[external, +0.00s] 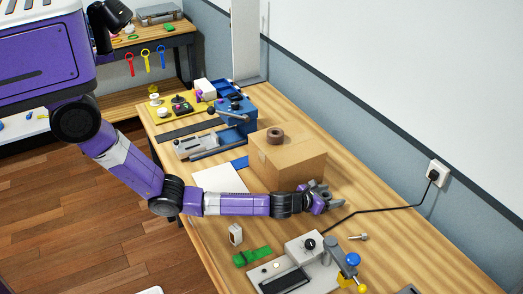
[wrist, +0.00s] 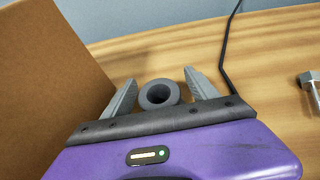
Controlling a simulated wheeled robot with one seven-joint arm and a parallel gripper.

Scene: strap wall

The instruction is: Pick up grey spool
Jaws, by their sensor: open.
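The grey spool (wrist: 173,92) is a thick ring with an open hole, and in the wrist view it stands on the wooden tabletop between the two grey fingers. My gripper (wrist: 160,79) is open, with one finger on each side of the spool and a visible gap at both sides. In the external view my gripper (external: 322,193) is low over the table, just right of the cardboard box. There I cannot clearly tell the spool from the grey fingers.
The cardboard box (external: 288,165) stands close to my gripper, with a brown ring (external: 275,136) on top. A black cable (external: 385,208) runs to the wall socket (external: 436,173). A grey fixture (external: 305,262) and a green piece (external: 252,256) are nearer the front.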

